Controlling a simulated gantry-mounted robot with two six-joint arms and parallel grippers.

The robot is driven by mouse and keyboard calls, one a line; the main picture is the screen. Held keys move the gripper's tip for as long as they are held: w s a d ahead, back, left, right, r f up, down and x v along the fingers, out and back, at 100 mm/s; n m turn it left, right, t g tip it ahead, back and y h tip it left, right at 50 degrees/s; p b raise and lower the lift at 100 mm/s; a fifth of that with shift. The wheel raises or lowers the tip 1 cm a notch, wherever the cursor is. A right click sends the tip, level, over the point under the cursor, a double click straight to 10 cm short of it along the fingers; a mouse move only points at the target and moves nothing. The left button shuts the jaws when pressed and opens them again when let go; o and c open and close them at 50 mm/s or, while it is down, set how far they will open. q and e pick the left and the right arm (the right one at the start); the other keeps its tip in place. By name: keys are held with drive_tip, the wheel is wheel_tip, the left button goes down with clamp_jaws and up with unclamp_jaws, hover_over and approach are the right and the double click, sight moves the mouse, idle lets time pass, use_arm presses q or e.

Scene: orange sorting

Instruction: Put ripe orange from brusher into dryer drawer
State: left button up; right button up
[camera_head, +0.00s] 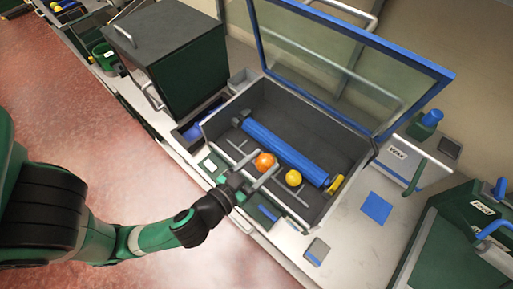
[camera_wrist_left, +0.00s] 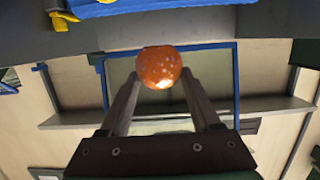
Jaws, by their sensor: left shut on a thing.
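My left gripper (camera_head: 262,169) reaches over the front edge of the brusher (camera_head: 210,130), a grey open bin with a blue roller (camera_head: 285,152). It is shut on a deep orange fruit (camera_head: 265,160). In the left wrist view the fruit (camera_wrist_left: 159,67) sits between the fingertips and has pale specks. A yellower orange (camera_head: 293,178) lies in the brusher to the right of the held one, apart from the gripper. I cannot tell which unit is the dryer, and no open drawer is clear. My right gripper is not in view.
The brusher's blue-framed clear lid (camera_head: 345,60) stands raised behind it. A dark box with handles (camera_head: 170,50) stands at the upper left. A green machine (camera_head: 465,235) stands at the lower right.

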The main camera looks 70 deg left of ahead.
use_arm(q)
drive_tip(key=shift+s+d+r+p, duration=0.1)
drive_tip(key=shift+d+r+p, duration=0.5)
drive_tip(key=shift+p, duration=0.05)
drive_tip(key=shift+f, duration=0.1)
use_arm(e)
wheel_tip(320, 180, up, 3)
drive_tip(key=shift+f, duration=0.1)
